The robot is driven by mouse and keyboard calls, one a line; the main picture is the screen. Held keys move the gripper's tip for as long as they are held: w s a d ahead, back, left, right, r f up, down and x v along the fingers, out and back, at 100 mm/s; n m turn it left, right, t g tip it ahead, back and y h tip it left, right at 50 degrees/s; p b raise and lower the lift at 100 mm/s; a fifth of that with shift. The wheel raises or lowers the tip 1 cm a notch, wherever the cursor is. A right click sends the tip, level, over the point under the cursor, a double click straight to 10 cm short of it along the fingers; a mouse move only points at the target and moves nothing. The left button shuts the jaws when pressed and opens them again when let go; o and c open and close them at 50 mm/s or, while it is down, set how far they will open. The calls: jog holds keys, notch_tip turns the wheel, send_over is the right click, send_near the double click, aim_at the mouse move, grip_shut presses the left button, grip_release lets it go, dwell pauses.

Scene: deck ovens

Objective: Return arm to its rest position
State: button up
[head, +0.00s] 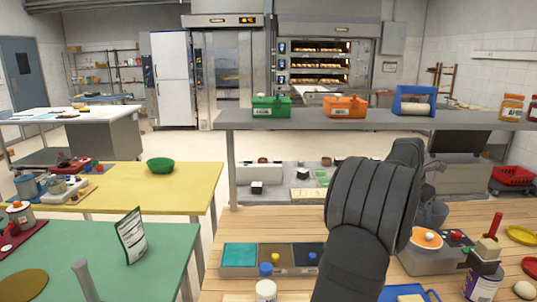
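My dark grey arm rises from the bottom of the head view, right of centre, above a wooden worktop (460,219). Its thick ribbed part fills the middle of the arm. My gripper (432,170) is at the arm's upper right end, small and partly hidden by the arm. I cannot tell whether its fingers are apart or closed, and I see nothing clearly held in it. The arm hides part of the worktop and of the shelf area behind it.
A raised grey shelf (300,123) with green, orange and blue holders crosses behind my arm. A compartment tray (238,270) and a blue-capped bottle (266,290) stand left of it.

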jog(key=w+a+f+n, duration=0.2)
jog(key=w+a, duration=0.2)
jog(key=a, duration=0.7)
jog(key=w+a+f+n+t, duration=0.1)
jog(key=w+a+f, duration=0.2)
jog(key=a, duration=0.8)
jog(key=w+a+f+n+y, duration=0.1)
jog(key=w+a, duration=0.4)
jog(key=a, duration=0.6)
jog(key=shift+w+f+n+t, duration=0.35)
jog(key=shift+f+n+t, duration=0.05)
jog(key=shift+f+n, duration=0.45)
